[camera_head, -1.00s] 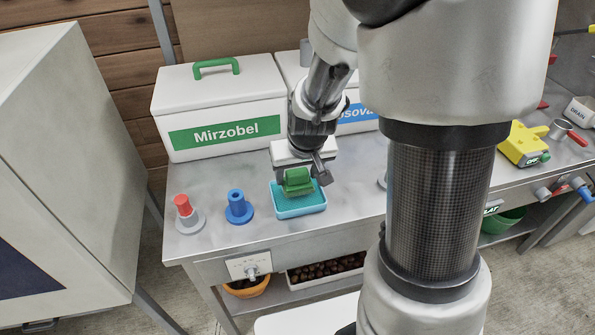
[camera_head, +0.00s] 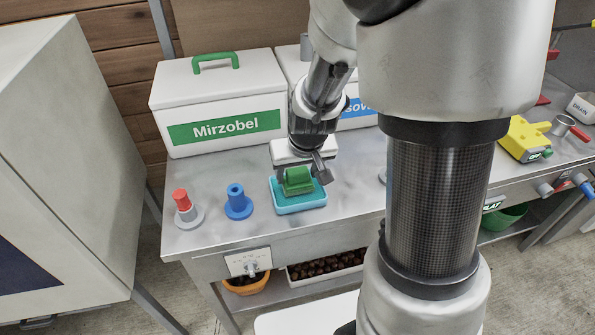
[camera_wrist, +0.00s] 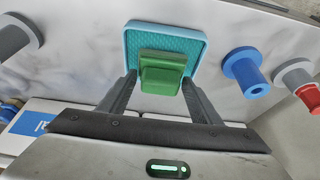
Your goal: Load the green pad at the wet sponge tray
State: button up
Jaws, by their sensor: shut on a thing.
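The green pad (camera_head: 297,181) is a small block with a raised grip, held between the fingers of my gripper (camera_head: 304,172). The gripper is shut on the grip; the wrist view shows a finger on each side of the green pad (camera_wrist: 161,72). The wet sponge tray (camera_head: 302,208) is a shallow light-blue tray on the metal bench. The pad is over the tray, within its outline; whether it touches the sponge I cannot tell. The tray's textured turquoise inside shows around the pad in the wrist view (camera_wrist: 131,50).
A blue peg (camera_head: 237,203) and a red-topped grey peg (camera_head: 186,210) stand left of the tray. A white box labelled Mirzobel (camera_head: 222,107) stands behind, with another white box beside it. A yellow device (camera_head: 524,138) lies at the right. Bench between pegs and box is clear.

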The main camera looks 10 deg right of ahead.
jog(key=shift+f+b, duration=0.5)
jog(key=shift+f, duration=0.05)
dwell(1.3)
notch_tip(320, 180, up, 7)
jog(key=p, duration=0.6)
jog(key=shift+r, duration=0.1)
dwell(0.5)
jog(key=p+v, duration=0.1)
jog(key=p, duration=0.1)
jog(key=p+v, duration=0.1)
jog(key=p, duration=0.2)
jog(key=shift+r, duration=0.4)
jog(key=r+p, duration=0.1)
jog(key=p, duration=0.2)
jog(key=shift+s, duration=0.25)
jog(key=shift+f, duration=0.1)
